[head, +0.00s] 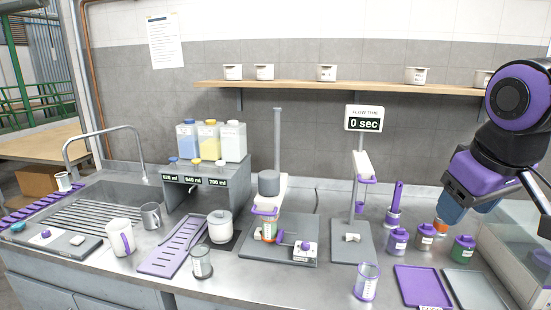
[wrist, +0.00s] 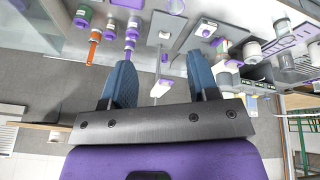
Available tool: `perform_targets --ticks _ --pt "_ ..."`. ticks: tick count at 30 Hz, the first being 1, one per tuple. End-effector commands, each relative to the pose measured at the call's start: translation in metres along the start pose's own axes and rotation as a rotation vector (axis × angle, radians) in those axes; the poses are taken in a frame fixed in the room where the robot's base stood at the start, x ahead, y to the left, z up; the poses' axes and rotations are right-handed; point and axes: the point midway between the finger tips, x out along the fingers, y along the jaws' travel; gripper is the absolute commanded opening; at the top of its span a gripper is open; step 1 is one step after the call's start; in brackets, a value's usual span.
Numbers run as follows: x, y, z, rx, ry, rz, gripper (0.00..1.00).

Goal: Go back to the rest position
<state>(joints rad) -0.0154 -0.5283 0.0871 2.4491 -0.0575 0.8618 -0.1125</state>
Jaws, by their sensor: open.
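My gripper (head: 462,205) hangs at the right of the head view, above the right end of the steel counter (head: 330,290). Its blue fingers stand apart with nothing between them, as the wrist view (wrist: 162,82) also shows. The wrist view looks upside down over the counter. Below and left of the gripper, a purple-handled tool (head: 395,200) stands upright. Near it are several lidded jars, including a purple-lidded one (head: 397,241) and a green one (head: 463,249). The gripper appears clear of all of them.
A purple tray (head: 422,285) and a glass beaker (head: 367,282) sit at the front right. A stand with a "0 sec" sign (head: 364,118) and a second stand (head: 277,253) rise mid-counter. A shelf (head: 300,86) with pots runs along the wall. A sink (head: 85,190) is at left.

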Motion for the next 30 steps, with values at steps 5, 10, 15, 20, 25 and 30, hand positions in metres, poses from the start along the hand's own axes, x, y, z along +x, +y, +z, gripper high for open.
perform_targets --ticks 5,10,15,20,25,30 --pt "-0.022 0.007 0.036 0.148 0.063 -0.018 0.54" --pt "-0.031 0.009 0.056 0.231 0.096 -0.036 0.54" --pt "-0.033 0.009 0.062 0.257 0.103 -0.043 0.54" --pt "-0.033 0.009 0.062 0.257 0.103 -0.043 0.54" --pt "-0.033 0.009 0.062 0.256 0.103 -0.043 0.54" --pt "-0.032 0.009 0.061 0.255 0.103 -0.043 0.54"
